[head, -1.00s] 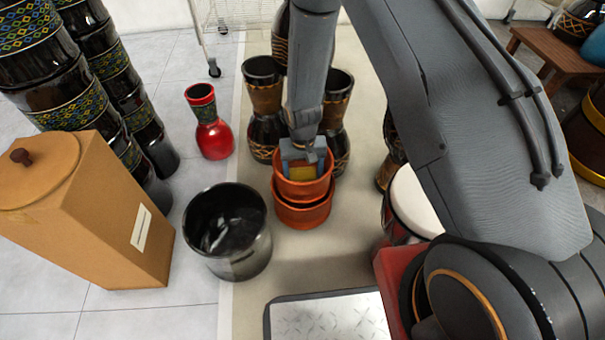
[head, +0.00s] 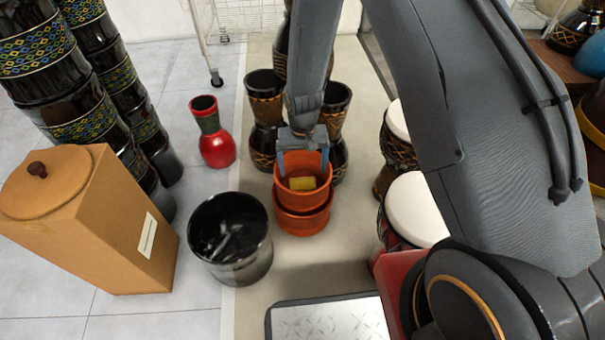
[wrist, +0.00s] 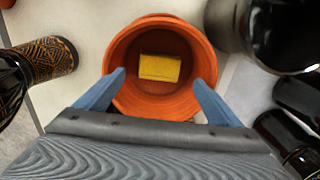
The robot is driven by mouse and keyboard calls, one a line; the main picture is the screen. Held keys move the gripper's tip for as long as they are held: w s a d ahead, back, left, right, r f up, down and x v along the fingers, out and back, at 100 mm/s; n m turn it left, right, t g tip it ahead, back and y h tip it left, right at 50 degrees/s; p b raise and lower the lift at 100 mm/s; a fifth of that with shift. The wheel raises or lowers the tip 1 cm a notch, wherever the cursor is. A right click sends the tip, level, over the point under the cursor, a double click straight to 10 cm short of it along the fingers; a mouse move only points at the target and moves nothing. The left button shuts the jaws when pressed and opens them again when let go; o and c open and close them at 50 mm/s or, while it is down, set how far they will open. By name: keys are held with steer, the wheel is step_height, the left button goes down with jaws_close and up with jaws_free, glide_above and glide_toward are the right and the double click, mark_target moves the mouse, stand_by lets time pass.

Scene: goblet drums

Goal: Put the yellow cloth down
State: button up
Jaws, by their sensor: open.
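The yellow cloth (head: 302,184) lies inside the upper of two stacked terracotta pots (head: 288,195). In the wrist view the cloth (wrist: 160,68) is a small folded rectangle on the floor of the pot (wrist: 124,88), apart from both fingers. My gripper (head: 304,172) is over the pot with its blue fingers spread wide. In the wrist view my gripper (wrist: 160,82) is open and empty, its fingertips to either side at the pot's near rim.
A dark glossy bucket (head: 230,265) stands left of the pots, with a tan lidded box (head: 120,230) beyond it. A red goblet drum (head: 216,148) and dark goblet drums (head: 263,140) stand behind. A white-topped drum (head: 417,208) is at right.

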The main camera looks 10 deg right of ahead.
steer(key=s+a+r+n, duration=0.1)
steer(key=s+a+r, duration=0.15)
steer(key=r, duration=0.45)
steer(key=s+a+r+n, duration=0.1)
steer(key=s+a+r, duration=0.1)
steer(key=s+r, duration=0.35)
steer(key=s+a+r+n, duration=0.1)
steer(key=s+a+r, duration=0.15)
steer(key=r, duration=0.65)
steer(key=s+r+n, duration=0.1)
steer(key=s+r, duration=0.4)
steer(key=s, duration=0.4)
steer(key=s+r+n+y, duration=0.1)
steer(key=s+r+n, duration=0.1)
steer(key=s+r, duration=0.4)
steer(key=s, duration=0.2)
steer(key=shift+s+a+r+p, duration=0.25)
steer(key=shift+s+a+p, duration=0.1)
steer(key=shift+p, duration=0.05)
